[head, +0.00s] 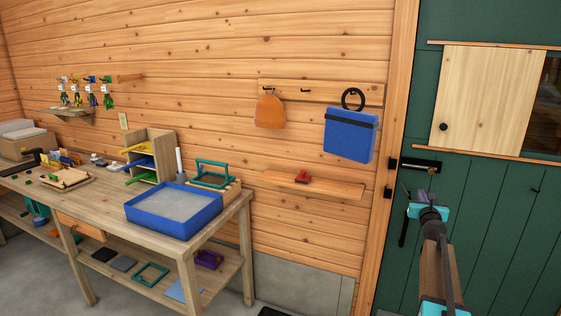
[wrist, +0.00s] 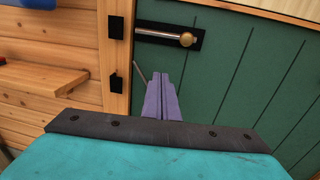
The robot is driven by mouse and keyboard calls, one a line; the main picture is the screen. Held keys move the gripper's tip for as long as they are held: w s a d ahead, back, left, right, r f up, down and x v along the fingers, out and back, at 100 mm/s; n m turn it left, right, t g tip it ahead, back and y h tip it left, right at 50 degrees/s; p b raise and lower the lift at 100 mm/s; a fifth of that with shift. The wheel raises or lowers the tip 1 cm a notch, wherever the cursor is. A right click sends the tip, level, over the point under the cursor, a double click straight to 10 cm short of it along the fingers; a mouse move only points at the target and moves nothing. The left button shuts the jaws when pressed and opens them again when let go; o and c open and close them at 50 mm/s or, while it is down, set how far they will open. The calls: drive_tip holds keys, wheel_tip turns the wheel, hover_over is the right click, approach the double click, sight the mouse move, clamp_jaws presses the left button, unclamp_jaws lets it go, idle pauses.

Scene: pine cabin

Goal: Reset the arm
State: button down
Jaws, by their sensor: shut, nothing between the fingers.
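My gripper (wrist: 160,92) is in the wrist view with its two purple fingers pressed together and nothing between them. It points at the green door (wrist: 230,85), below the door's bolt (wrist: 168,37) with its brass knob. In the head view my arm rises at the lower right, and my gripper (head: 428,192) is in front of the door (head: 490,220), just under the bolt (head: 420,165). The fingertips are small there. I cannot tell whether they touch the door.
A wooden shelf (head: 312,185) with a red item (head: 303,177) juts from the wall left of the door. A blue bag (head: 350,135) and an orange piece (head: 270,110) hang above it. A workbench (head: 105,222) with a blue tray (head: 174,222) stands at left.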

drive_tip(key=a+f+n+g+y, duration=0.3)
drive_tip(key=a+f+n+y, duration=0.2)
drive_tip(key=a+f, duration=2.05)
drive_tip(key=s+a+f+n+g+y, duration=0.2)
drive_tip(key=s+a+f+n, duration=0.1)
drive_tip(key=s+a+f, duration=0.4)
drive_tip(key=s+a+f+n+g+y, duration=0.1)
drive_tip(key=s+a+f+n, duration=0.3)
drive_tip(key=f, duration=0.4)
drive_tip(key=s+a+f+n+g+y, duration=0.2)
drive_tip(key=s+a+f+n, duration=0.15)
drive_tip(key=a+f, duration=0.4)
drive_tip(key=s+a+f+n+g, duration=0.45)
drive_tip(key=s+f, duration=0.25)
drive_tip(key=s, duration=0.5)
drive_tip(key=s+a+f+n+g, duration=0.3)
drive_tip(key=s+f+n, duration=0.3)
drive_tip(key=s, duration=0.7)
drive_tip(key=s+d+n+g+h, duration=0.1)
drive_tip(key=s+d+n+g, duration=0.2)
drive_tip(key=s+n, duration=0.4)
drive_tip(key=s+d+r+n+g+h, duration=0.1)
drive_tip(key=s+d+n+g, duration=0.3)
drive_tip(key=s, duration=1)
drive_tip(key=n+h, duration=0.1)
drive_tip(key=n, duration=0.2)
drive_tip(key=shift+r+n+h, duration=0.2)
drive_tip(key=shift+n+h, duration=0.1)
